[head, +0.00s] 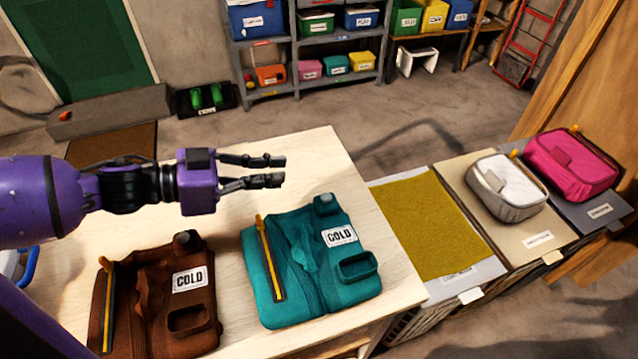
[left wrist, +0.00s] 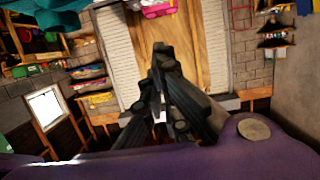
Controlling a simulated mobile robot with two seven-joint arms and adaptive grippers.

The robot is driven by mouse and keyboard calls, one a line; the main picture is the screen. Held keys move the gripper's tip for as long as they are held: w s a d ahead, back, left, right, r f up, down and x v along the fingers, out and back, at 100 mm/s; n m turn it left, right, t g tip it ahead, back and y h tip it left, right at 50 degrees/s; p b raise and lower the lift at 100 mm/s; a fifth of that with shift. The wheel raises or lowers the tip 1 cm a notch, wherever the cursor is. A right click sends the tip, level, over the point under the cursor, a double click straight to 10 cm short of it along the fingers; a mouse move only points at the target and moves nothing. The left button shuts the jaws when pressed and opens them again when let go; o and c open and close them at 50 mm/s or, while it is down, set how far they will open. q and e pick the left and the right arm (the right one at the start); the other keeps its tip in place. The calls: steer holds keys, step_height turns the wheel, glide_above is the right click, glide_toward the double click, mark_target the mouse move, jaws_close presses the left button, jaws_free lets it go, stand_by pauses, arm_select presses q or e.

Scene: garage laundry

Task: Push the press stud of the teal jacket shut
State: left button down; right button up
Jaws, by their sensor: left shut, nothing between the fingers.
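The teal jacket (head: 290,306) lies folded on the pale wooden table, with a "COLD" label (head: 340,236). A small grey knob (head: 324,204) sits at its top edge; I cannot tell whether it is the press stud or whether a stud is closed. A dark strip with a yellow-orange end (head: 270,262) runs along its left side. My left gripper (head: 284,171) is above the table, up and left of the jacket and apart from it, pointing right. It is shut and empty. Its fingers also show in the left wrist view (left wrist: 168,85). My right gripper is not in view.
A brown jacket (head: 150,335), also labelled "COLD", lies left of the teal one on the table (head: 318,160). To the right are a mustard mat (head: 430,225), a white-grey pouch (head: 505,185) and a pink pouch (head: 572,165). Shelves with bins (head: 318,48) stand behind.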

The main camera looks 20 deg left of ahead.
arm_select(q)
steer(key=b, duration=0.1)
glide_above(326, 197)
steer(key=s+a, duration=0.1)
step_height(326, 197, down, 2)
step_height(326, 197, down, 3)
steer(key=shift+s+a+f, duration=0.1)
steer(key=shift+a+f, duration=0.05)
steer(key=shift+f, duration=0.65)
